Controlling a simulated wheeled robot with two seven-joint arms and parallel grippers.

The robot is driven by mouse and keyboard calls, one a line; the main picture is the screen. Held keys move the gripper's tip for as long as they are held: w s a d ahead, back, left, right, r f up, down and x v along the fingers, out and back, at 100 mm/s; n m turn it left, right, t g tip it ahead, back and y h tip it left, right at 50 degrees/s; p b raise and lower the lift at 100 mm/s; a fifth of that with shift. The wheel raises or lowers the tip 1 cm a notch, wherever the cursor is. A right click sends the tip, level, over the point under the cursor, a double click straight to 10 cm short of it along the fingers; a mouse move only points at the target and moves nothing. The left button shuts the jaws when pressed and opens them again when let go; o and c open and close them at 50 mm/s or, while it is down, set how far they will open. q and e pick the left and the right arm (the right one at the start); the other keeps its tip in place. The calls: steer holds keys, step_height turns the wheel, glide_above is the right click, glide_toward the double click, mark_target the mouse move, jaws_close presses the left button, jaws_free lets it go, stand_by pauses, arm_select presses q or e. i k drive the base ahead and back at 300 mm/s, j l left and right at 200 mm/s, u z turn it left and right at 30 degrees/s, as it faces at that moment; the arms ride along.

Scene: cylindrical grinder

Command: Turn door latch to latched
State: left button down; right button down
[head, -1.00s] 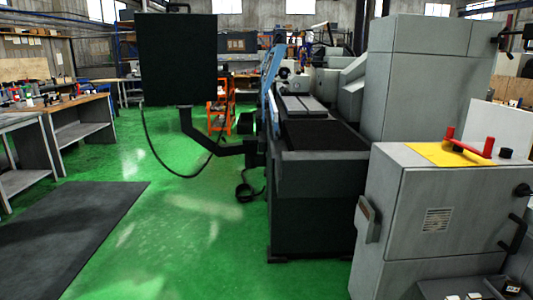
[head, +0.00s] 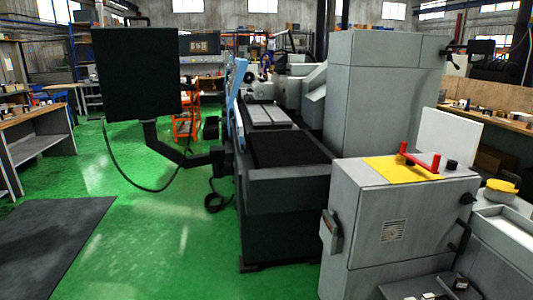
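A grey cabinet (head: 368,240) stands at the right in the head view. A dark handle-like part (head: 332,232) sits on its left edge, and a black handle (head: 460,237) and a black knob (head: 467,199) are on its right side. I cannot tell which of these, if any, is the door latch. Behind it stands the grinder (head: 285,205) with its dark bed and tall grey housing (head: 385,95). Neither of my grippers shows in the head view.
A black panel (head: 137,75) hangs on an arm at the left, with a cable looping below it. A yellow mat with a red handle (head: 420,158) lies on the cabinet top. Open green floor (head: 150,240) and a dark mat (head: 50,240) are at the left.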

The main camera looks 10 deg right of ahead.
mark_target(467, 198)
steer(key=z, duration=1.6)
steer(key=i+l, duration=0.1)
steer(key=l, duration=0.2)
steer(key=i+l, duration=0.25)
steer(key=l, duration=0.3)
